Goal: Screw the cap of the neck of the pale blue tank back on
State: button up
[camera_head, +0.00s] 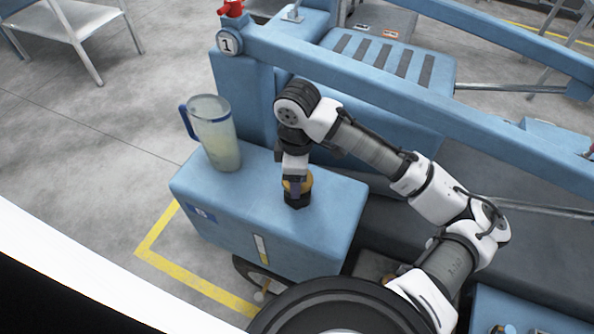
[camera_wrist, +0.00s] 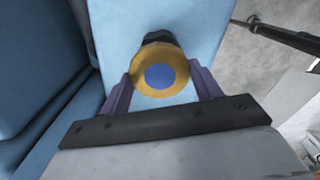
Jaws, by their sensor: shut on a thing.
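The pale blue tank (camera_head: 335,232) is a box with a sight strip on its front face. Its dark neck (camera_head: 297,200) rises from the top; part of it also shows behind the cap in the wrist view (camera_wrist: 157,37). The cap (camera_wrist: 160,72) is a yellow-orange disc with a blue centre; a sliver of it shows in the head view (camera_head: 306,183). My gripper (camera_head: 297,182) points down over the neck, its two purple fingers shut on the cap's sides. The cap is at the neck's top; I cannot tell whether it touches or is seated.
A clear jug (camera_head: 216,138) with a blue handle and pale liquid stands on the tank's top, left of my gripper. A blue post with a number 1 plate (camera_head: 229,43) and a long blue beam (camera_head: 400,90) rise behind. The tank's top between jug and neck is clear.

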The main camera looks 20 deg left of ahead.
jog(key=m, duration=0.3)
jog(key=shift+m, duration=1)
jog(key=m, duration=0.3)
jog(key=shift+m, duration=1.1)
jog(key=m, duration=0.3)
jog(key=shift+w, duration=0.1)
jog(key=shift+m, duration=1.1)
